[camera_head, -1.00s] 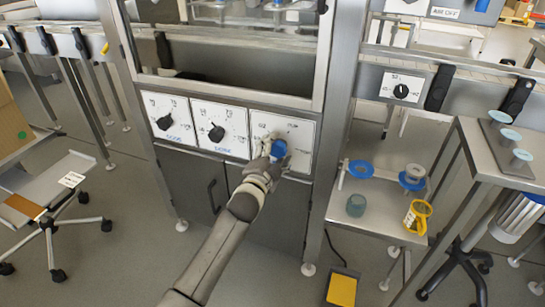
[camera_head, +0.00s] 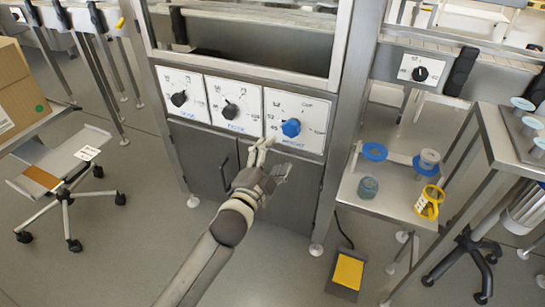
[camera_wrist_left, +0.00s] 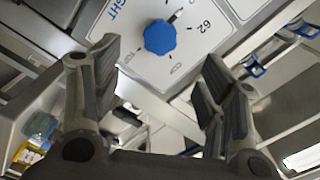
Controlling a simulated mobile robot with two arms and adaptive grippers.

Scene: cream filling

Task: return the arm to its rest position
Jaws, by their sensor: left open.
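My left gripper (camera_head: 270,160) is open and empty, just below and left of the blue knob (camera_head: 291,128) on the right white dial panel (camera_head: 312,110). It does not touch the knob. In the left wrist view the blue knob (camera_wrist_left: 160,38) shows beyond the gap between the open fingers (camera_wrist_left: 155,95). My left arm (camera_head: 200,255) reaches up from the bottom of the head view. My right gripper is not in view.
Two black-knob dials (camera_head: 230,111) sit left of the blue one. A side table (camera_head: 390,204) at right holds blue rings, a jar (camera_head: 368,188) and a yellow holder (camera_head: 429,202). A chair (camera_head: 62,170) stands at left. A yellow pedal (camera_head: 347,271) lies on the floor.

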